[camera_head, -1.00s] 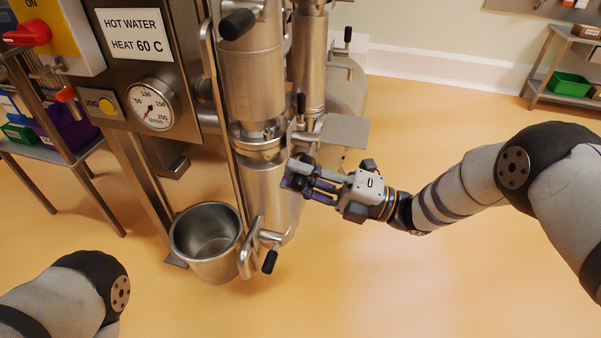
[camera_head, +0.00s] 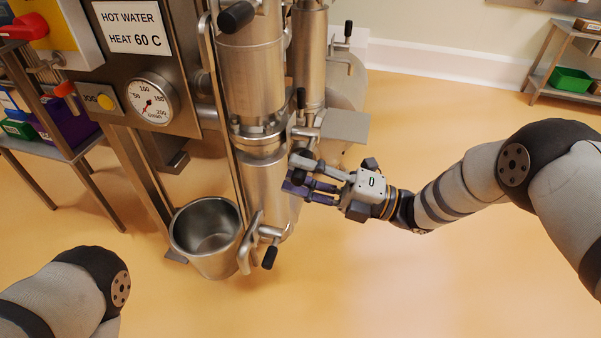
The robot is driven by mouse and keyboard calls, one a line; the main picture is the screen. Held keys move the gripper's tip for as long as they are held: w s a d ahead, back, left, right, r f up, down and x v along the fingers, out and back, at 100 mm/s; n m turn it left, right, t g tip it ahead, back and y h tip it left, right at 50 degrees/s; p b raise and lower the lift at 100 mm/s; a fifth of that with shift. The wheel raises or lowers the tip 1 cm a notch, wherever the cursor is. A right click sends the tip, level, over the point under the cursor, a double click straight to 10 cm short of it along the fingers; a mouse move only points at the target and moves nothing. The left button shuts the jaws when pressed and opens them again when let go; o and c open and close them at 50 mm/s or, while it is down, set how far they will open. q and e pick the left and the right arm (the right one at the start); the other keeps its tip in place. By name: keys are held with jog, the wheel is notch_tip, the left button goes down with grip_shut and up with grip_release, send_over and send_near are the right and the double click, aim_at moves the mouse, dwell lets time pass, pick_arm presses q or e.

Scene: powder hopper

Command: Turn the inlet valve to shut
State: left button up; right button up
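No label marks which valve is the inlet valve. An upright black valve handle (camera_head: 301,98) stands on the steel piping beside the main column (camera_head: 266,180). My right gripper (camera_head: 298,174) is just right of the lower column, below that handle, and points left. Its fingers look spread apart, with a dark rounded part at the upper fingertip; I cannot tell whether they touch it. Another black-handled valve (camera_head: 269,257) is at the column's foot, and one more black handle (camera_head: 236,17) is at the top. My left gripper is out of view; only my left arm shows at lower left.
A steel bucket (camera_head: 207,236) stands left of the column's foot. A steel plate (camera_head: 345,126) juts out above my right gripper. A control panel with a gauge (camera_head: 153,101) is at the left. The floor at the right and front is clear.

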jog(key=v, duration=1.1)
jog(key=shift+s+d, duration=0.15)
jog(key=shift+d, duration=0.2)
jog(key=shift+f, duration=0.1)
